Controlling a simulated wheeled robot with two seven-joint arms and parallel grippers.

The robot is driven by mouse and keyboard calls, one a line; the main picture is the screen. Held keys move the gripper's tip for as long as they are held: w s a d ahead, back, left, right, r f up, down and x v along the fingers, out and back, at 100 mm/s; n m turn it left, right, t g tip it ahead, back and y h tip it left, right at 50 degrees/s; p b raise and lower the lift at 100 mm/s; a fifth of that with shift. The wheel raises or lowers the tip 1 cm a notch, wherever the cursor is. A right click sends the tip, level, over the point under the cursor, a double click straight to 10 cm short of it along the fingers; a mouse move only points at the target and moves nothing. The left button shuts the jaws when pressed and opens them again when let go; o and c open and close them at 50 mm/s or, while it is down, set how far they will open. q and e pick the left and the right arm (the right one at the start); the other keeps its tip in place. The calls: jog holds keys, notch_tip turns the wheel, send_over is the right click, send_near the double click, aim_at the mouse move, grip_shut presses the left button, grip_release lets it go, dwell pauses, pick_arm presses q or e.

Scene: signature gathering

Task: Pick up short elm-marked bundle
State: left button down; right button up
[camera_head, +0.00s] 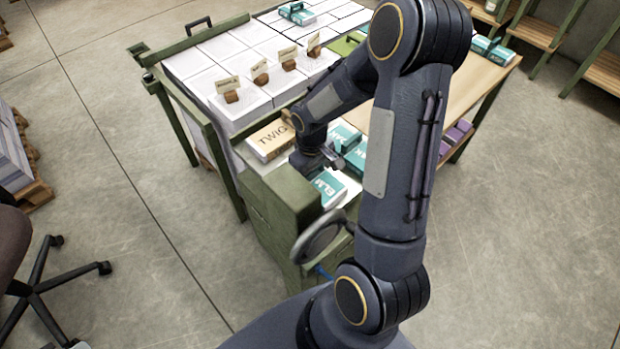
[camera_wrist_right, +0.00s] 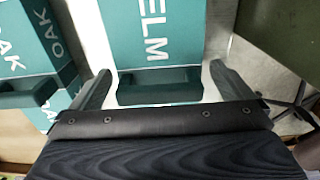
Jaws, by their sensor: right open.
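The ELM-marked bundle (camera_head: 331,188) is teal and white and lies on the green bench beside my right gripper (camera_head: 322,162). In the right wrist view the ELM bundle (camera_wrist_right: 150,35) shows its lettering and a raised teal grip (camera_wrist_right: 160,88). My right gripper (camera_wrist_right: 164,86) is open there, with one finger at each side of the raised grip; I cannot tell whether they touch it. In the head view its wrist and arm hide part of the bench. My left gripper is not in view.
An OAK-marked bundle (camera_wrist_right: 30,40) lies close beside ELM. A TWIG-marked box (camera_head: 270,139) sits to the left in the head view. Behind are white paper stacks (camera_head: 205,62) with small signs. Purple items (camera_head: 457,135) lie at the table's right end.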

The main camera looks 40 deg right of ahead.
jog(key=shift+f, duration=0.7)
jog(key=c, duration=1.1)
jog(key=shift+c, duration=0.3)
jog(key=shift+r, duration=0.15)
